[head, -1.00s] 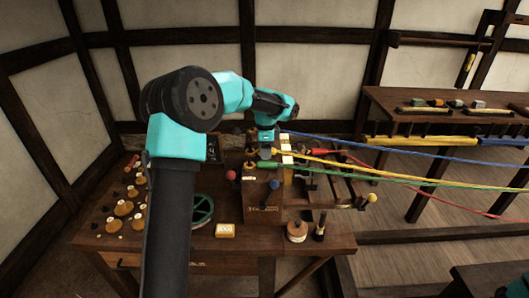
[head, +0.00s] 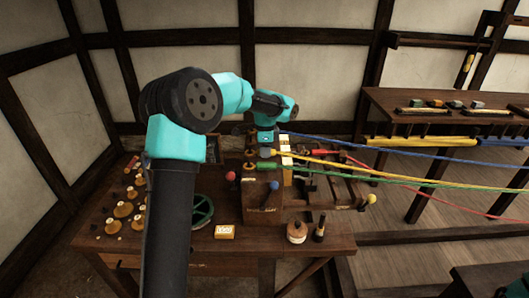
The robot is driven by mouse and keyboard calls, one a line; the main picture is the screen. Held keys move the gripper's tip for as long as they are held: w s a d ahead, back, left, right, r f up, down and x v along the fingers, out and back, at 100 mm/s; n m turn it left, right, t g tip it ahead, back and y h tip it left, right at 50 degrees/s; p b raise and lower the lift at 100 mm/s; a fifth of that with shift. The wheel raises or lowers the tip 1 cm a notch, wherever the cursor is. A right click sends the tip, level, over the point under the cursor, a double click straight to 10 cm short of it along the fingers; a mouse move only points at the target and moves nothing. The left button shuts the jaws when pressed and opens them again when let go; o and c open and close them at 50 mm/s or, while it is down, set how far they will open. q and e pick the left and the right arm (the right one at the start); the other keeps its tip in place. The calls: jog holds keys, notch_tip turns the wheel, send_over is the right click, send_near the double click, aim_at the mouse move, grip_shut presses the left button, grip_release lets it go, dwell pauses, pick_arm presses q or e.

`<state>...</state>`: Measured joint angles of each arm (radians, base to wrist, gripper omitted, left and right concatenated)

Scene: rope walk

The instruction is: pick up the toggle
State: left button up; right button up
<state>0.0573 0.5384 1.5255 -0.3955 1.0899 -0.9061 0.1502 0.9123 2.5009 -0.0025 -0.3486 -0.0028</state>
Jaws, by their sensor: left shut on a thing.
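My left gripper (head: 266,140) points down over the back of the wooden bench, behind the dark block with coloured knobs. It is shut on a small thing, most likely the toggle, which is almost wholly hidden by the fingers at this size. The yellow rope's end (head: 276,153) and the green rope's end (head: 266,166) lie just in front of and below the fingers. My right gripper is not in view.
Blue, yellow, green and red ropes run right. A shelf table (head: 450,98) stands at the back right.

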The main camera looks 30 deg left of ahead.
pick_arm(q)
jog(key=shift+r, duration=1.6)
jog(key=shift+s+d+r, duration=0.1)
jog(key=shift+s+r, duration=0.05)
jog(key=shift+r, duration=0.1)
jog(key=s+d+r, duration=0.1)
jog(key=s+d, duration=0.7)
jog(key=s, duration=0.5)
jog(key=shift+s+r, duration=0.15)
jog(key=shift+s, duration=0.05)
jog(key=shift+d, duration=0.1)
jog(key=w+d+f, duration=0.2)
jog(key=w+d, duration=0.1)
jog(key=w, duration=0.6)
jog(key=w+d+f+t, duration=0.1)
jog(key=w+d, duration=0.2)
jog(key=w, duration=0.6)
jog(key=w+d+f, duration=0.2)
jog(key=w+d, duration=0.1)
jog(key=w, duration=0.7)
jog(key=shift+f+m+t+y, duration=0.3)
jog(key=shift+m+t+y, duration=0.1)
jog(key=shift+f, duration=0.3)
